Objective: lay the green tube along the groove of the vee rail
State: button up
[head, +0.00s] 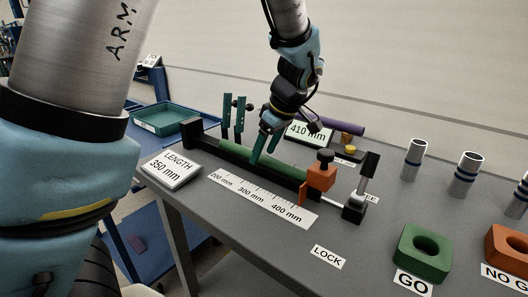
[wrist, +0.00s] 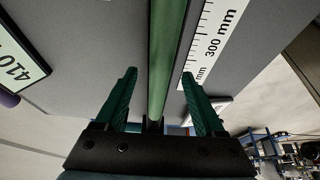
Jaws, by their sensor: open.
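The green tube (head: 285,168) lies lengthwise along the black vee rail (head: 236,162), with its right end near the orange block. It also shows in the wrist view (wrist: 165,50), running straight away from between my fingers, with a dark edge of the rail (wrist: 184,40) beside it. My gripper (head: 263,151) is over the left-middle part of the tube. In the wrist view the green fingers (wrist: 159,74) are open, one on each side of the tube, with a gap on both sides. The groove under the tube is hidden.
An orange block with a black knob (head: 321,172) stands at the rail's right end. A printed scale (head: 262,199) lies in front. Two green uprights (head: 233,118) stand behind the rail. A purple tube (head: 343,126) lies farther back. The front table surface is mostly clear.

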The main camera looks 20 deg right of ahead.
jog(key=b+v, duration=0.1)
jog(key=v, duration=0.9)
jog(key=shift+s, duration=0.15)
jog(key=w+a+f+m+g, duration=0.1)
jog(key=a+f, duration=0.2)
jog(key=a, duration=0.5)
jog(key=w+a+f+m+h, duration=0.1)
jog(key=a+f+m, duration=0.1)
jog(key=a, duration=0.6)
jog(key=w+a+f+m+g, duration=0.1)
jog(key=a+f, duration=0.3)
jog(key=a, duration=0.4)
jog(key=shift+w+a+f+m+g+h+p, duration=0.15)
jog(key=shift+w+m+g+h+p, duration=0.2)
jog(key=shift+w, duration=0.25)
jog(key=s+a+f+m, duration=0.2)
jog(key=s+a, duration=0.1)
jog(key=a, duration=0.5)
jog(key=shift+s+a+f+h, duration=0.25)
jog(key=shift+f+h, duration=0.1)
